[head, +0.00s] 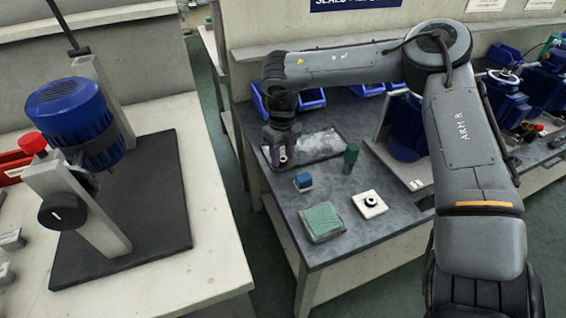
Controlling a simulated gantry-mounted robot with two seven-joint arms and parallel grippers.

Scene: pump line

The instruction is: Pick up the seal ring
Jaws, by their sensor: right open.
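A small black ring, which looks like the seal ring (371,199), lies on a white square pad (380,210) on the dark-topped bench. My right gripper (280,160) points down over the left end of a shallow grey tray (322,143), to the left of and behind the ring. It is open and clearly apart from the ring. A small pale round part shows at its fingertips; I cannot tell what it is or whether it touches the fingers. My left gripper is out of view.
A green cloth (321,222), a blue block (303,181) and a dark green cylinder (351,157) stand near the pad. Blue bins (312,98) line the back. A blue motor (407,128) stands to the right. Another motor (75,120) is mounted on the left bench, across a floor gap.

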